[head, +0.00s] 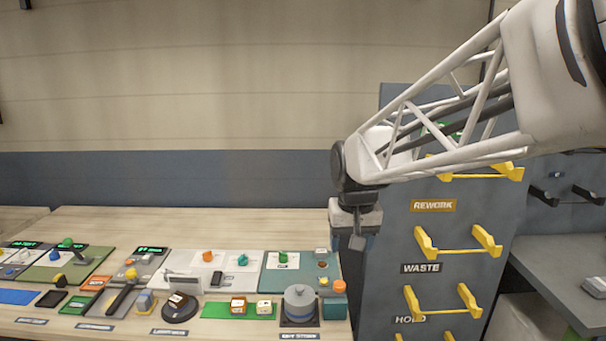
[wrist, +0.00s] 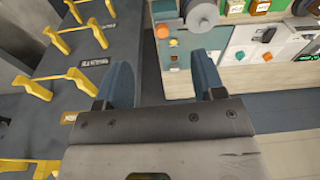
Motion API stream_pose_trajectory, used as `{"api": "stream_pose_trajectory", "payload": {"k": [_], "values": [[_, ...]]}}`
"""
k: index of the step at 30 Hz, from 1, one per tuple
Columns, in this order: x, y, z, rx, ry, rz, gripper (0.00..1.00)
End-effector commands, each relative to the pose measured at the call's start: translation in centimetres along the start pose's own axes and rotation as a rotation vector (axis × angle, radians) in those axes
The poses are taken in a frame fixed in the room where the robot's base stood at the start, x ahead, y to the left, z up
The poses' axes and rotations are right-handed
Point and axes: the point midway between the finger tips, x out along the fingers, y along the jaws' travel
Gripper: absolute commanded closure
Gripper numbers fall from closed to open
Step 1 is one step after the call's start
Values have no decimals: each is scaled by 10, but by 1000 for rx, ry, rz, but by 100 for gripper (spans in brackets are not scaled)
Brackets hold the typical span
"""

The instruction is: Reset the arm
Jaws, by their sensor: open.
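My gripper (head: 357,240) hangs from my white lattice arm, pointing down, above the right end of the wooden bench (head: 200,222) and just left of the grey rack. In the wrist view my gripper (wrist: 163,75) shows two blue fingers spread apart, with nothing between them. The gap between the fingers looks down on the floor and the bench edge. The gripper touches nothing that I can see.
The grey rack (head: 390,300) has yellow brackets (head: 458,243) and labels reading REWORK and WASTE. The bench holds several stations, a grey round pot (head: 299,302), an orange piece (head: 339,286) and a green mat (head: 238,311). A dark shelf (head: 560,275) stands at the right.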

Motion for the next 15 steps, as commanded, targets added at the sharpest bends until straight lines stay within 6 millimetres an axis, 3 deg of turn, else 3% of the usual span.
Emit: {"api": "stream_pose_trajectory", "payload": {"k": [15], "values": [[-13, 46, 135, 48, 48, 13, 37]]}}
